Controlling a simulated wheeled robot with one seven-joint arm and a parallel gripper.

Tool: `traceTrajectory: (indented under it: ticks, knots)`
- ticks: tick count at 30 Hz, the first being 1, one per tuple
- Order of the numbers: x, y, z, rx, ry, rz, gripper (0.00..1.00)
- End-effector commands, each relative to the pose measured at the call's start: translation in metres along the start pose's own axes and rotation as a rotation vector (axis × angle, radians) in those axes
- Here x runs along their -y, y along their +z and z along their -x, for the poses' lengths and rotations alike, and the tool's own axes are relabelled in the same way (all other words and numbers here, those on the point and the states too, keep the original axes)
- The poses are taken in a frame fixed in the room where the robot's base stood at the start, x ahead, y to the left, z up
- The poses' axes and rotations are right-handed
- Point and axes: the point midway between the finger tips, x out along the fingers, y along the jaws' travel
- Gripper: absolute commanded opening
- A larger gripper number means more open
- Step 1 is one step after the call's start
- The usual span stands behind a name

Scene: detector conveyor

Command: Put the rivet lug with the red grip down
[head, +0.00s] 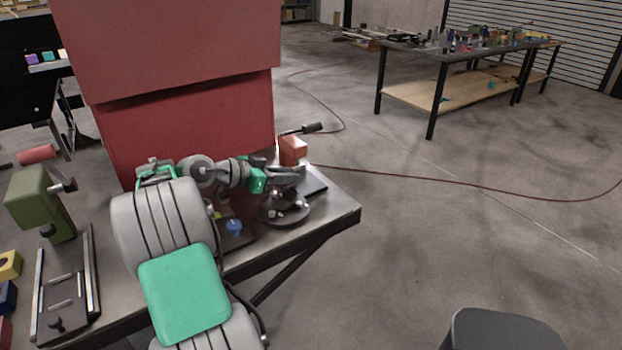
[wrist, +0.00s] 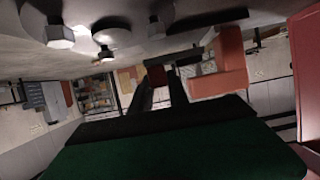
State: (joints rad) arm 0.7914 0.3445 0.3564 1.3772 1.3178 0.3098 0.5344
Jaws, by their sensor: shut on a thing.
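My gripper (head: 288,177) is low over the right end of the bench, just above a dark round plate (head: 287,212) with several bolts on it. In the wrist view the two dark fingers (wrist: 161,82) reach forward close together, with a small dull red bit, the rivet lug's red grip (wrist: 158,75), between them. The gripper is shut on the rivet lug. The rest of the lug is hidden or too dark to make out, and I cannot tell whether it touches the plate.
An orange-red block (head: 292,150) with a black-handled lever stands just behind my gripper. A tall red cabinet (head: 190,130) rises behind my arm. A green press (head: 40,203) stands at left. A blue knob (head: 234,227) is near the front edge.

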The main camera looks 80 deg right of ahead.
Motion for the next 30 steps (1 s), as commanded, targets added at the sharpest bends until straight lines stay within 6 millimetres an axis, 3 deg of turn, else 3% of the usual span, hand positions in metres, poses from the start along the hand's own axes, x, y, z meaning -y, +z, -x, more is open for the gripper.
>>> traceTrajectory:
  ticks: [3,9,14,21,29,30]
  knots:
    - [-0.001,-0.015,-0.029,-0.001,0.003,-0.002,0.0]
    - [0.001,-0.029,-0.064,-0.001,-0.002,0.0,0.0]
    - [0.002,-0.029,-0.074,0.0,-0.004,0.002,0.0]
    - [0.002,0.001,-0.086,0.0,-0.004,0.002,0.0]
    - [0.002,0.005,-0.088,0.0,-0.005,0.001,0.0]
    - [0.002,0.004,-0.087,0.001,-0.005,0.002,0.24]
